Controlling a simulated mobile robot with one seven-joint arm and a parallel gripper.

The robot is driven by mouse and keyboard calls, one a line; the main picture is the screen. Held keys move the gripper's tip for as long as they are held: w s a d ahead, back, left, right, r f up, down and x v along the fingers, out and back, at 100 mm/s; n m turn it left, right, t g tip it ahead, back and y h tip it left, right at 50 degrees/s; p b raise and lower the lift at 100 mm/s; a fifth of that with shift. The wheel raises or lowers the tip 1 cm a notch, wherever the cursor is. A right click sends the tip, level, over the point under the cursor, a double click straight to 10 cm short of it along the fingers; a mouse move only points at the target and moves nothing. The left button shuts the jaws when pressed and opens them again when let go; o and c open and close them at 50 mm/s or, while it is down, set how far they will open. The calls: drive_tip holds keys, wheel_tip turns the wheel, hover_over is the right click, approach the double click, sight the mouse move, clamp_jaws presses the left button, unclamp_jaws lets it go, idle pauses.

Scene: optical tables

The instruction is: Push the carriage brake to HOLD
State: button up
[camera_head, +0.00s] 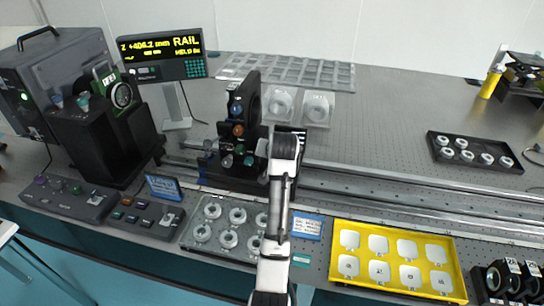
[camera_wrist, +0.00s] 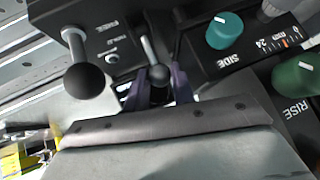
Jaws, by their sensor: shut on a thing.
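The carriage (camera_head: 235,185) stands on the rail with a dark upright mount and several coloured knobs. In the wrist view, a large black ball-ended lever (camera_wrist: 84,80) is at the left, beside a panel marked FREE (camera_wrist: 112,26). A smaller black ball-ended lever (camera_wrist: 158,75) sits between the purple fingers of my gripper (camera_wrist: 160,88), which is shut on it. I cannot tell for certain which lever is the brake, and no HOLD mark is readable. In the head view my gripper (camera_head: 264,150) reaches the carriage's right side; its fingertips are hard to make out.
A teal SIDE knob (camera_wrist: 225,30) and a green RISE knob (camera_wrist: 296,75) are close right of my fingers. A lit RAIL display (camera_head: 162,50) stands behind left. A lens tray (camera_head: 186,238) and a yellow tray (camera_head: 336,262) lie in front. The rail (camera_head: 400,187) is clear rightward.

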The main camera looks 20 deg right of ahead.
drive_tip(key=shift+w+d+f+g+y, duration=0.2)
drive_tip(key=shift+w+d+g+y, duration=0.15)
drive_tip(key=shift+w+g+y, duration=0.45)
drive_tip(key=shift+s, duration=0.2)
drive_tip(key=o, duration=1)
drive_tip(key=shift+g, duration=0.3)
drive_tip(key=shift+h, duration=0.3)
